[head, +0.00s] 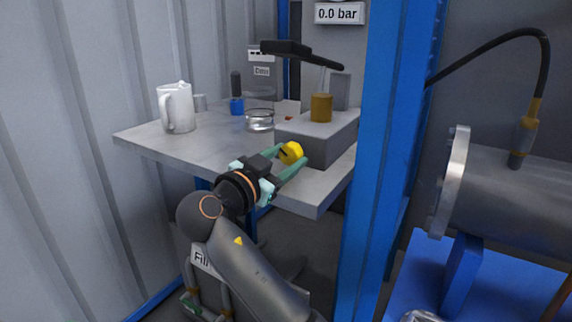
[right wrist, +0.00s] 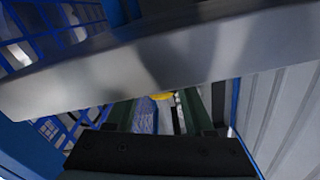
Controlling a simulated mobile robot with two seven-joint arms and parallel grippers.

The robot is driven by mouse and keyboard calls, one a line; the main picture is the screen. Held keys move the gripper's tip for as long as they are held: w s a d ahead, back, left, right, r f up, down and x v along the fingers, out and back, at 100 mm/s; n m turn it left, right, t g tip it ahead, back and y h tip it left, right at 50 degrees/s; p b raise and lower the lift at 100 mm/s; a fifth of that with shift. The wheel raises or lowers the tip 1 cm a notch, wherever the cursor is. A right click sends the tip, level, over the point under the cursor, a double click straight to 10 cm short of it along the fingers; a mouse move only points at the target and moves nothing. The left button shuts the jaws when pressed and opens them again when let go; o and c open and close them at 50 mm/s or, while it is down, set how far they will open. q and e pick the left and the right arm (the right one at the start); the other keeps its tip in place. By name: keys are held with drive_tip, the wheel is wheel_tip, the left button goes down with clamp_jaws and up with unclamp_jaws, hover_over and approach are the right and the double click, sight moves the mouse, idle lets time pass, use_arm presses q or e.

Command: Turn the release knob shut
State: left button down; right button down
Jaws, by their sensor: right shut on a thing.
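The release knob, a small yellow knob (head: 291,152), sits at the near left end of a grey box on the bench. My right gripper (head: 290,158) reaches up from below, with its green fingers on either side of the knob and shut on it. In the right wrist view the knob (right wrist: 162,96) shows only as a yellow sliver between the fingers (right wrist: 163,112). The bench edge hides much of it there. I cannot tell the knob's turned position. My left gripper is not in view.
The grey bench (head: 215,152) carries a white jug (head: 177,108), a glass dish (head: 260,120) and a grey box (head: 318,135) with a brown cylinder (head: 321,107). A blue post (head: 385,150) stands right of the bench, before a flanged shell (head: 500,195). A sign (head: 339,13) reads 0.0 bar.

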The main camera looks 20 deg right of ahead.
drive_tip(key=shift+r, duration=0.1)
idle(0.4)
drive_tip(key=shift+c, duration=1.4)
unclamp_jaws()
